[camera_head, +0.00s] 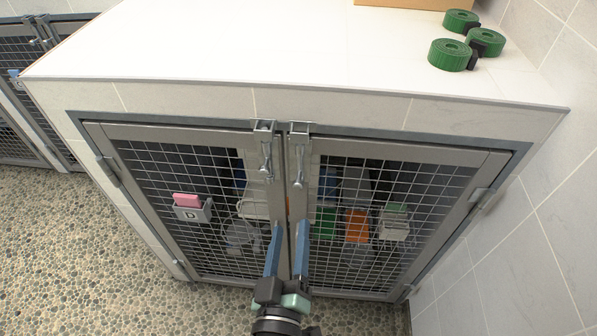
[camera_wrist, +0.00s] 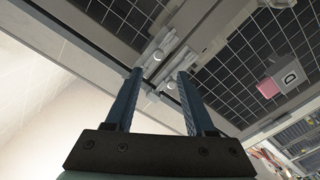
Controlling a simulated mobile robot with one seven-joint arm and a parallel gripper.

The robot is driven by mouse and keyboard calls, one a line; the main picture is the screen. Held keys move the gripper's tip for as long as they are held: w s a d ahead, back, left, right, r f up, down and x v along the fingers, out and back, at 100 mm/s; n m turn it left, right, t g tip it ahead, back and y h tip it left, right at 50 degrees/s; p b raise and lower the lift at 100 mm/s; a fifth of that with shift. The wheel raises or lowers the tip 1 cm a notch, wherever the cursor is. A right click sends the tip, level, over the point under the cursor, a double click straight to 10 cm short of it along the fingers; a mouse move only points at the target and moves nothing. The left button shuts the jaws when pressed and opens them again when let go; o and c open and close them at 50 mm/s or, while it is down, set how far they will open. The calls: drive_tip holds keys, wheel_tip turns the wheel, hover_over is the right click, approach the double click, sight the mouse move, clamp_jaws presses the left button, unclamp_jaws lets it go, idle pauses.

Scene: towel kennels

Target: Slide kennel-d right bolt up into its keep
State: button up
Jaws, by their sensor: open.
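Kennel D's right bolt (camera_head: 299,165) is a grey metal bolt near the top inner edge of the right mesh door (camera_head: 395,215). Its keep (camera_head: 299,128) is on the frame above it. The knob sits slightly lower than that of the left bolt (camera_head: 267,160); whether its tip is in the keep is too small to tell. My gripper (camera_head: 291,228) is open and empty, with blue fingers, in front of the door seam below the bolts. In the wrist view my gripper (camera_wrist: 159,73) points toward the bolt fittings, which show between and beyond its fingertips; contact cannot be told.
The left door (camera_head: 165,170) carries a D label holder (camera_head: 192,212) with a pink piece. Both doors look closed. A white counter (camera_head: 240,45) overhangs above, with green rolls (camera_head: 450,55) at the back right. A tiled wall (camera_head: 540,220) stands at right; pebbled floor (camera_head: 60,240) is clear at left.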

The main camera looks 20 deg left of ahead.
sight(297, 188)
drive_tip(key=p+x, duration=0.1)
drive_tip(key=x, duration=1.1)
drive_tip(key=shift+w+p, duration=0.3)
clamp_jaws()
idle(0.9)
